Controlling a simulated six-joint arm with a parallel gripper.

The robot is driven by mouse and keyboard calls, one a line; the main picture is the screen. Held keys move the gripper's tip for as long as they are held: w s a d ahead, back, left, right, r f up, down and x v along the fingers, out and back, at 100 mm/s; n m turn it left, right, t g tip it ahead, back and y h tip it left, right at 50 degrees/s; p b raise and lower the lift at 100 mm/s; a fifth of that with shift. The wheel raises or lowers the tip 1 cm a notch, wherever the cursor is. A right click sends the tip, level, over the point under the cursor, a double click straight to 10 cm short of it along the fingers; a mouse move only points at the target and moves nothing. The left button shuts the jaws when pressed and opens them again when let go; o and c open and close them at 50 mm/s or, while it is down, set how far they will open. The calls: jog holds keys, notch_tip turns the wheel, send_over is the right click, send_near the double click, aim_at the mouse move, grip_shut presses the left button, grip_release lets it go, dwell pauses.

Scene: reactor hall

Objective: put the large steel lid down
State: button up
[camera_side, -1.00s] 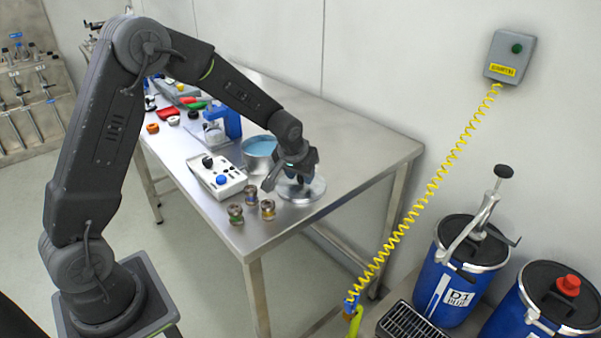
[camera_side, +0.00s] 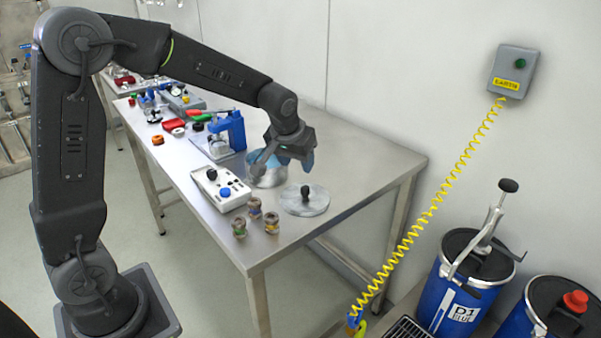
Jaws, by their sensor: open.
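The large steel lid (camera_side: 318,203) is a flat round disc with a dark knob in its middle. It lies flat on the steel table near its right end. My gripper (camera_side: 285,163) is open and apart from the lid, above and a little to its left. It hangs in front of a round steel pot (camera_side: 266,178) with blue inside and hides part of the pot's rim.
A white control box (camera_side: 220,190) with a blue button stands left of the lid. A blue device (camera_side: 232,130) is further back. Bare table (camera_side: 375,165) lies right of the lid.

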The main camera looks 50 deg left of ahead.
jog(key=s+d+r+m, duration=0.2)
jog(key=s+d+r, duration=0.2)
jog(key=s+r, duration=0.45)
jog(key=s+d+m+h, duration=0.1)
jog(key=s+d, duration=0.1)
jog(key=s, duration=0.6)
jog(key=s+d+f+m+t, duration=0.1)
jog(key=s+d, duration=0.1)
jog(key=s, duration=0.6)
jog(key=shift+t+h, duration=0.3)
jog(key=shift+h, duration=0.1)
